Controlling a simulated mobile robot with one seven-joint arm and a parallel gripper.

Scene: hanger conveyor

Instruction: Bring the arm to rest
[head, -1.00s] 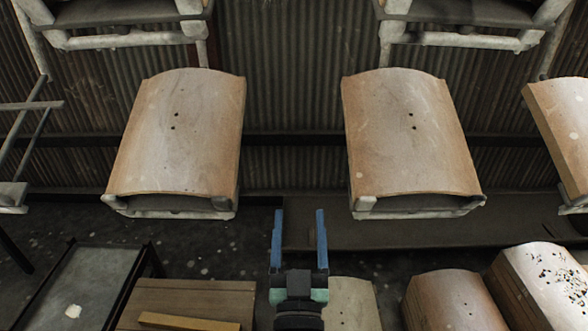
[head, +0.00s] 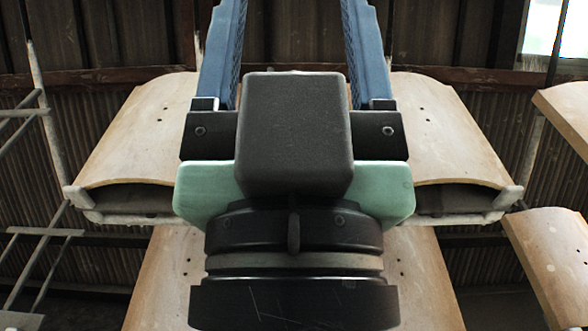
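My gripper (head: 295,35) fills the middle of the head view, raised and pointing up the picture. Its two blue fingers stand wide apart, and only background shows between them. The fingertips run up to or past the top edge of the picture. The black gripper body with pale green side parts covers much of the centre. No object is seen in its grasp.
Curved tan tiles hang on pale frames behind my gripper, at left (head: 130,140) and right (head: 455,140), partly hidden. More tiles show at the right edge (head: 550,260) and below. Thin metal bars (head: 40,240) stand at left. A corrugated wall lies behind.

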